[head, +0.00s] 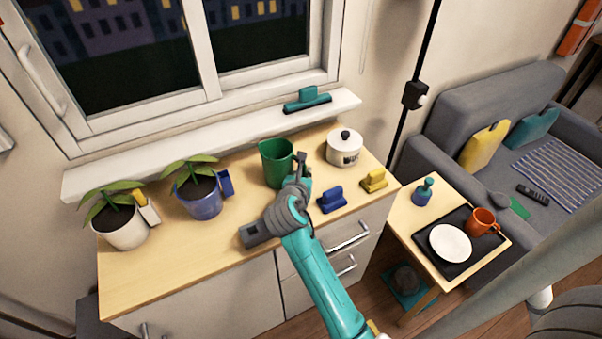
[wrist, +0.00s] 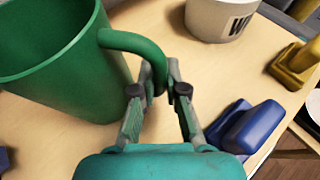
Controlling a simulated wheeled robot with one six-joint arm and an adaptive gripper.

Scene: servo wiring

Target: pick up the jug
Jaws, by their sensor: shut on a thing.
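The green jug (head: 275,166) stands upright on the wooden cabinet top, below the window sill. In the wrist view the jug (wrist: 62,70) fills the upper left, with its handle curving to the right. My gripper (head: 301,160) is at the right side of the jug. In the wrist view my gripper (wrist: 158,85) has its two fingers on either side of the lower part of the handle and is shut on it. The jug's base looks level with the cabinet top; I cannot tell whether it is touching.
A white lidded pot (head: 344,149) stands right of the jug. A blue brush (head: 331,200) and a yellow one (head: 374,181) lie nearby. Two potted plants (head: 203,196) (head: 122,226) stand at left.

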